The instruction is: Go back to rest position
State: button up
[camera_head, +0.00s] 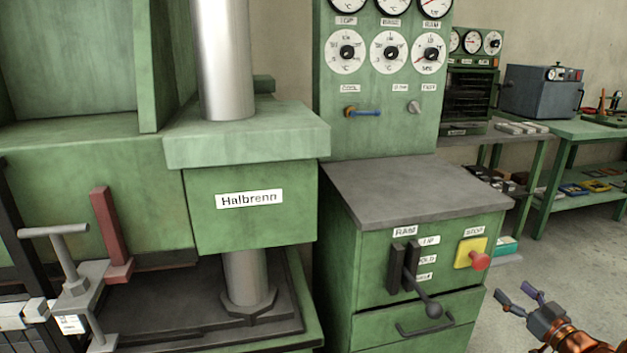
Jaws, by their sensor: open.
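My gripper (517,299) is at the lower right of the head view. Its two fingers are spread apart with nothing between them. It is over the grey floor, to the right of the green control cabinet (465,303) and apart from it. My orange arm runs out of the picture at the lower right corner.
A green press labelled Halbrenn (205,181) fills the left. The cabinet has a black lever (412,280) and a red button (479,261) near my gripper. A gauge panel (380,75) stands behind. Green workbenches (575,129) stand at the back right. Open floor (560,260) lies right of the cabinet.

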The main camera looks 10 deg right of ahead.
jog(key=w+a+r+g+h+p, duration=0.1)
jog(key=w+r+g+h+p, duration=0.3)
jog(key=w+r+g+p, duration=0.25)
jog(key=s+a+r+m+g+h+p, duration=0.2)
jog(key=s+a+r+g+p, duration=0.15)
jog(key=a+r+p, duration=0.5)
jog(key=s+a+r+g+y+p, duration=0.2)
jog(key=s+a+r+g+p, duration=0.2)
jog(key=s+a, duration=1.1)
jog(key=s+a+r+n+g+y+p, duration=0.1)
jog(key=s+a+r+g+y+p, duration=0.2)
jog(key=s+a+r, duration=0.7)
jog(key=s+a+g+p, duration=0.2)
jog(key=s+a+p, duration=0.1)
jog(key=s+a, duration=0.2)
jog(key=shift+s+a+r+g, duration=0.2)
jog(key=shift+s+a+g, duration=0.1)
jog(key=shift+s, duration=0.6)
